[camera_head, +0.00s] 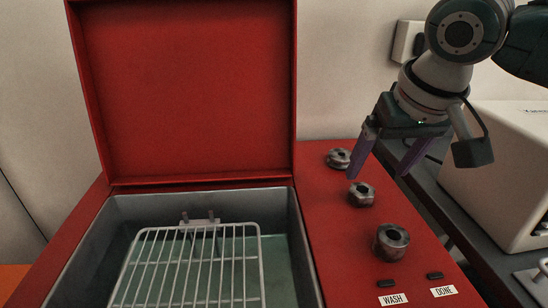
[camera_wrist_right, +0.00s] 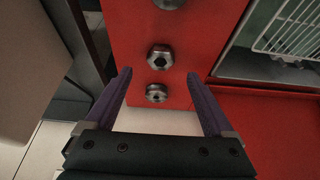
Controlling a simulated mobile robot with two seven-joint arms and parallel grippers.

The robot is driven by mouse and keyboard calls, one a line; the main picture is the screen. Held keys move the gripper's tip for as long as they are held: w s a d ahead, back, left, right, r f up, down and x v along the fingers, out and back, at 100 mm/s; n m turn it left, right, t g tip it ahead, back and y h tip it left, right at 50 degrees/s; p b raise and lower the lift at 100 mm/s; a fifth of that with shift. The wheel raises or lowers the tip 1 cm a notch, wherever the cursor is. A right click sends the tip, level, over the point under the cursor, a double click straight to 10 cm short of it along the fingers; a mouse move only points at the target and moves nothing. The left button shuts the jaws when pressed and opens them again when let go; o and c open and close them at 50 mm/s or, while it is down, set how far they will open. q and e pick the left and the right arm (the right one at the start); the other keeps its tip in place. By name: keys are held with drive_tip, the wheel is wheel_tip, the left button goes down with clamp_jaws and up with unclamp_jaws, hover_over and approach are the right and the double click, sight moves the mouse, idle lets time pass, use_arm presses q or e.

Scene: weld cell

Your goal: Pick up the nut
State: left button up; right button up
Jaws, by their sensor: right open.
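Three nut-like metal parts with dark holes stand in a row on the red panel. The far one (camera_head: 338,158) is partly behind my finger; the middle one (camera_head: 361,194) looks angular; the near one (camera_head: 391,241) looks largest. In the right wrist view, the middle part (camera_wrist_right: 160,57) and far part (camera_wrist_right: 156,93) lie between the lines of my fingers, and the near part (camera_wrist_right: 170,3) is cut by the top edge. My right gripper (camera_head: 377,176) is open and empty above the panel, close to the middle part. My left gripper is out of view.
A red-lidded washer (camera_head: 188,90) stands open, with a wire rack (camera_head: 190,262) in its grey basin. Dark WASH (camera_head: 387,283) and DONE (camera_head: 435,275) buttons sit at the panel's front. A pale box (camera_head: 500,165) stands on the dark bench at right.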

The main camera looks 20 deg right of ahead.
sight(363, 190)
drive_tip(key=shift+x, duration=0.95)
drive_tip(key=b+x, duration=0.2)
drive_tip(key=x, duration=0.3)
drive_tip(key=shift+w, duration=0.2)
drive_tip(key=shift+c, duration=0.5)
drive_tip(key=c, duration=0.8)
clamp_jaws()
